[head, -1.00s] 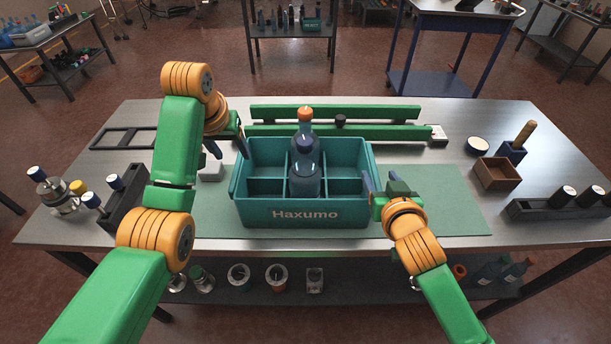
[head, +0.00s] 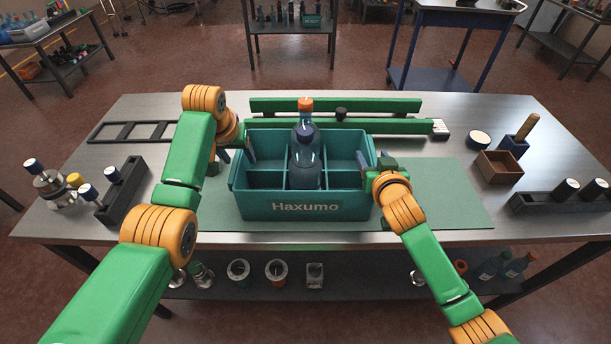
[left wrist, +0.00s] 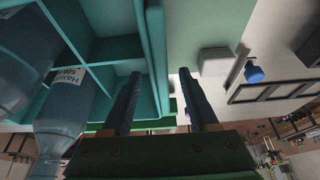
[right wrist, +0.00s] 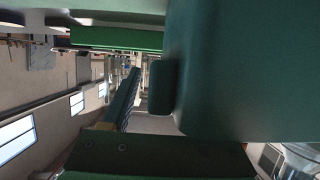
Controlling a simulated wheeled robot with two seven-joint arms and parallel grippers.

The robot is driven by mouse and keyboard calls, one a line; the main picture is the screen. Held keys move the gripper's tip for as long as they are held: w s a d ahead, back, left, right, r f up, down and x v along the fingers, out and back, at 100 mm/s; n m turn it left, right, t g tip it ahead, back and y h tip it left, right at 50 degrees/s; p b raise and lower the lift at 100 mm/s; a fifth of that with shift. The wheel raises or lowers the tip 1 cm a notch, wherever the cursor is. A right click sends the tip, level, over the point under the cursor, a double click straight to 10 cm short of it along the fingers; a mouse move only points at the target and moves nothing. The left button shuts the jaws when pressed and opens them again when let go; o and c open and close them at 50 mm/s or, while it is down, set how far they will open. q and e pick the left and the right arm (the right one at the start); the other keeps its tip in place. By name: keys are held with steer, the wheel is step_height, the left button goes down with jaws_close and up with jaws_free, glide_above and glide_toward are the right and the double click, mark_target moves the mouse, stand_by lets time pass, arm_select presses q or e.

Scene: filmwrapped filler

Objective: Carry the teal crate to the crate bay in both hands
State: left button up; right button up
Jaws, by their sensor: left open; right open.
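The teal crate (head: 305,208), marked Haxumo, sits on the green mat at the table's front middle. It has several compartments and holds a bottle with an orange cap (head: 305,104) and one with a dark cap (head: 304,134). My left gripper (head: 236,151) is open at the crate's left wall; in the left wrist view (left wrist: 160,100) that wall (left wrist: 157,45) shows between its fingers. My right gripper (head: 373,163) is open at the right wall. In the right wrist view the crate (right wrist: 245,70) hides one finger. I cannot tell which place is the crate bay.
Green rails (head: 335,125) lie behind the crate. A black frame (head: 125,131) and a dark rack (head: 122,190) are at left. A brown box (head: 497,167) and another rack (head: 560,200) are at right. The mat (head: 445,190) is clear right of the crate.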

arm_select(q)
steer(key=shift+w+f, duration=0.1)
steer(key=shift+f, duration=0.1)
arm_select(e)
steer(key=shift+w+f, duration=0.1)
steer(key=shift+w, duration=0.1)
arm_select(q)
jaws_close()
arm_select(e)
jaws_close()
stand_by(0.9)
